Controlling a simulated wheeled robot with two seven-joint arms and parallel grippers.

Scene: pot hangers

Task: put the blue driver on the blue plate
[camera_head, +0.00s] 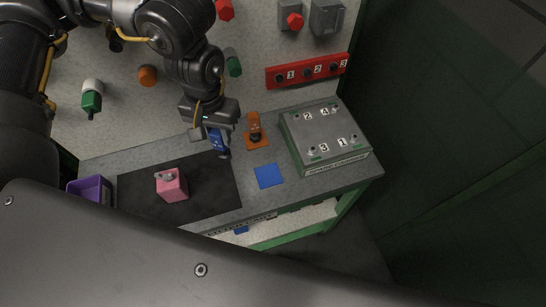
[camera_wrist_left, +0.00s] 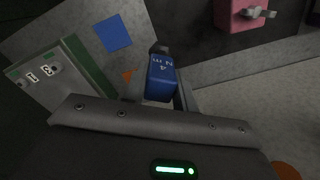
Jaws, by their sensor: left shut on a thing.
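The blue driver (camera_head: 217,140) is held in my left gripper (camera_head: 208,132), which is shut on it above the bench near the right end of the black mat. In the left wrist view the blue driver (camera_wrist_left: 161,76) sits between the fingers of my left gripper (camera_wrist_left: 160,88), with white markings on its face. The blue plate (camera_head: 269,176) is a flat blue square on the grey bench, to the right of and nearer than the gripper. It also shows in the left wrist view (camera_wrist_left: 113,33), apart from the driver. My right gripper is not in view.
An orange driver (camera_head: 254,123) stands on an orange plate (camera_head: 257,144). A grey box with numbered switches (camera_head: 325,137) is at the right. A pink box (camera_head: 172,185) sits on the black mat (camera_head: 215,186). A purple bin (camera_head: 90,187) is at the left.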

